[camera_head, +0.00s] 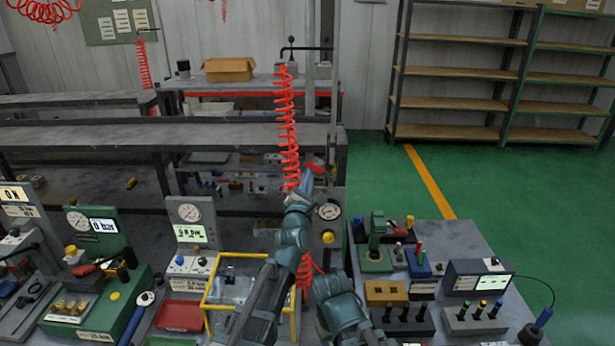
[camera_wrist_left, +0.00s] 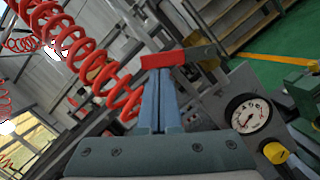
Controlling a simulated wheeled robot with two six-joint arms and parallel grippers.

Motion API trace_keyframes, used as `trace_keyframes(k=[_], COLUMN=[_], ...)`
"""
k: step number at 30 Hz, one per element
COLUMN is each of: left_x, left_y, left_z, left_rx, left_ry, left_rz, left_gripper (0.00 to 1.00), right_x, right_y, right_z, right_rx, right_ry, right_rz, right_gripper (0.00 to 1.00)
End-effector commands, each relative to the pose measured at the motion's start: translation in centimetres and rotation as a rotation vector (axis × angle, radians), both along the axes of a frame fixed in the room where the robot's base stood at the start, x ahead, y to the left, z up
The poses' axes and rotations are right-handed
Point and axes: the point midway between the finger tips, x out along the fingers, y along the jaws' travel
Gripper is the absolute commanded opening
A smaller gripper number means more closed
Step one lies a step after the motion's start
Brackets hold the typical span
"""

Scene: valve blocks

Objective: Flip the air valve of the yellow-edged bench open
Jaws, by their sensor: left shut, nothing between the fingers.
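A red valve handle (camera_head: 316,167) shows just above the fingertips of my left gripper (camera_head: 306,181) in the head view. In the left wrist view the red handle (camera_wrist_left: 171,59) lies across the tips of the blue fingers (camera_wrist_left: 159,84), with a grey part running right from it. The fingers are together with nothing between them. I cannot tell whether they touch the handle. The valve body is mostly hidden behind my left arm. A yellow-edged frame (camera_head: 213,288) stands on the bench, partly covered by the arm. My right gripper is not in view.
A red coiled hose (camera_head: 288,130) hangs close beside the left gripper. A round gauge (camera_head: 329,211) and a yellow knob (camera_head: 328,238) sit just below right. Benches with instruments lie on both sides; a red tray (camera_head: 180,316) is at left.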

Motion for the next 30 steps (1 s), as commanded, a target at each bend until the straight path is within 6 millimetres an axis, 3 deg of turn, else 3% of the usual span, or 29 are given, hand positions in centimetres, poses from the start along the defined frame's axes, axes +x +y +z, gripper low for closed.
trace_keyframes(k=[1,15,30], left_x=[0.0,0.0,0.0], left_y=[0.0,-1.5,-2.5], left_z=[0.9,3.6,4.8], left_rx=[0.047,0.492,0.833], left_ry=[-0.001,-0.001,-0.001], left_rz=[0.001,-0.001,0.0], left_gripper=[0.0,0.0,0.0], right_x=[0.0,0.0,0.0], right_y=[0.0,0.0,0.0], right_z=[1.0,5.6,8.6], right_rx=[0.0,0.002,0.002], right_ry=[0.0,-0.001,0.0], right_rz=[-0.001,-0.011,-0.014], right_gripper=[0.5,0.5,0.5])
